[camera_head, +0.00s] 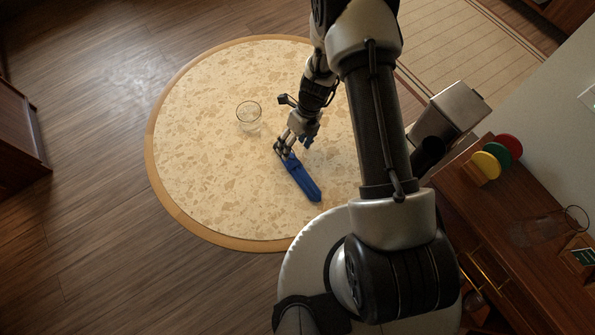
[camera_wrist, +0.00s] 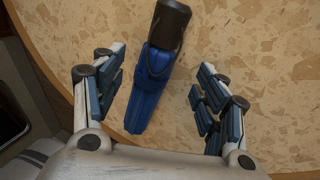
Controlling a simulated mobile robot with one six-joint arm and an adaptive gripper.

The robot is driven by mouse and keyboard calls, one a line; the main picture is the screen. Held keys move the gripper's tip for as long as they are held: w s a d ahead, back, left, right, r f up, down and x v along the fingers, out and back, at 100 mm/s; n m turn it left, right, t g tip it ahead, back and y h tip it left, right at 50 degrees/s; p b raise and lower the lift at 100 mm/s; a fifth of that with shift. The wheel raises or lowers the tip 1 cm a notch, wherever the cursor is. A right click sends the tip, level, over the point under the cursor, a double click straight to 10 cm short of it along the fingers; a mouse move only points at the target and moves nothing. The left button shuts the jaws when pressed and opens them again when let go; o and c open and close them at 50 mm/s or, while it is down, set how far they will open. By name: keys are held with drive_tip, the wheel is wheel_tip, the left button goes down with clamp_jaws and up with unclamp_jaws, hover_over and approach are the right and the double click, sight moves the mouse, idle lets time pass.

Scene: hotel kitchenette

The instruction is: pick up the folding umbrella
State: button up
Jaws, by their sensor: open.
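The folding umbrella (camera_head: 303,182) is blue and lies on the round, speckled table (camera_head: 195,140). In the wrist view the umbrella (camera_wrist: 150,88) shows a dark handle end at the top and a blue body running down between my fingers. My gripper (camera_head: 284,150) is over the umbrella's upper end in the head view, and it hides that end there. In the wrist view my gripper (camera_wrist: 160,85) is open, with one finger on each side of the umbrella and a gap on both sides. I cannot tell how far above the table the fingertips are.
A clear glass (camera_head: 249,113) stands on the table, left of my gripper. At the right is a wooden cabinet (camera_head: 450,200) with red, yellow and green discs (camera_head: 487,165) and another glass (camera_head: 545,228). A metallic bin (camera_head: 455,108) stands behind it. The table's left side is clear.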

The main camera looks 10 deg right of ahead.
sight(291, 156)
drive_tip(key=shift+s+b+x, duration=0.15)
drive_tip(key=shift+b+x, duration=0.35)
drive_tip(key=shift+x, duration=1)
drive_tip(key=shift+s+b+x, duration=0.15)
drive_tip(key=shift+b+x, duration=0.35)
drive_tip(key=shift+x, duration=1)
drive_tip(key=shift+a, duration=0.1)
drive_tip(key=shift+r, duration=0.1)
drive_tip(key=shift+c, duration=0.2)
drive_tip(key=c, duration=1.5)
